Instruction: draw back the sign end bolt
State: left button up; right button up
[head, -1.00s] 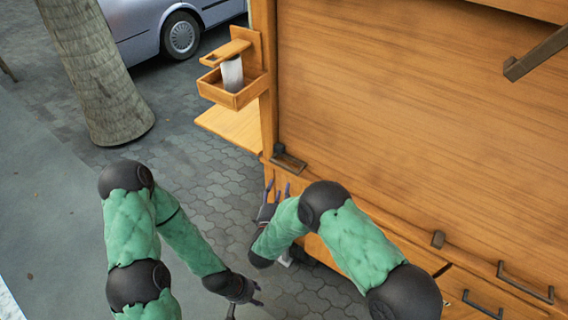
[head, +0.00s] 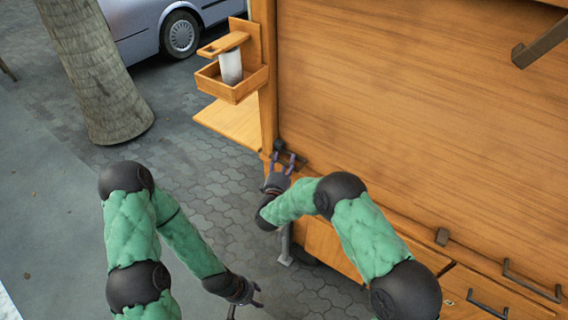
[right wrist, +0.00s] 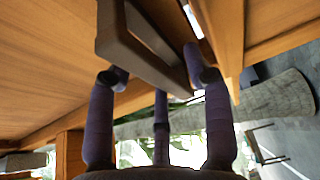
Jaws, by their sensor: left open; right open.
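A dark metal bolt (head: 279,146) with a bracket sits at the lower left corner of the big wooden panel, by the cart's corner post. My right gripper (head: 284,160) is at this bolt, open, its purple fingers pointing up. In the right wrist view a dark looped metal part (right wrist: 146,50) lies ahead of the open fingers (right wrist: 155,80), overlapping the fingertips; I cannot tell whether they touch it. My left gripper (head: 256,291) is open and empty, low over the paving, away from the cart.
The wooden panel (head: 420,110) fills the right side. A side shelf box (head: 230,85) holds a white cup (head: 231,67). A tree trunk (head: 98,70) and car (head: 160,30) stand behind.

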aim_at(296, 170)
jog(key=shift+c, duration=0.3)
grip_shut()
jog(key=s+d+p, duration=0.1)
jog(key=d, duration=0.1)
jog(key=s+d+p, duration=0.1)
jog(key=s+d, duration=0.1)
jog(key=shift+d, duration=0.2)
jog(key=shift+f, duration=0.1)
jog(key=shift+o, duration=0.3)
grip_release()
jog(key=shift+d, duration=0.1)
jog(key=v, duration=1.2)
